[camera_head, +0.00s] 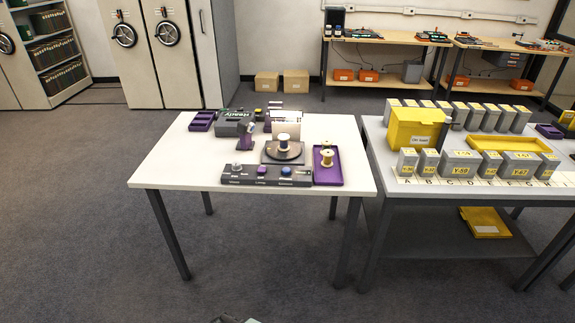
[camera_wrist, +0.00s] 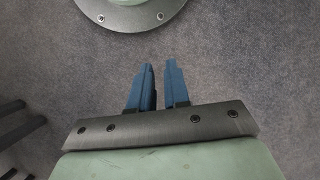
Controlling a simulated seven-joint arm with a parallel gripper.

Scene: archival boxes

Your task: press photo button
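A dark control panel (camera_head: 268,181) lies along the front of the white table (camera_head: 180,165). It carries a grey knob at the left, a purple button (camera_head: 262,170) and a blue button (camera_head: 286,171). Their labels are too small to read, so I cannot tell which is the photo button. Behind the panel is a dark turntable (camera_head: 283,153) with a spool on it. My gripper (camera_wrist: 161,65) shows two blue fingers with a narrow gap between them. It is empty over the grey carpet, away from the panel. In the head view the fingers are not visible.
A purple tray (camera_head: 328,179) with gold spools is right of the turntable. A grey device (camera_head: 232,128) and purple holder (camera_head: 202,121) stand behind. At right, another table holds a yellow bin (camera_head: 412,130) and several grey boxes. Open carpet lies in front.

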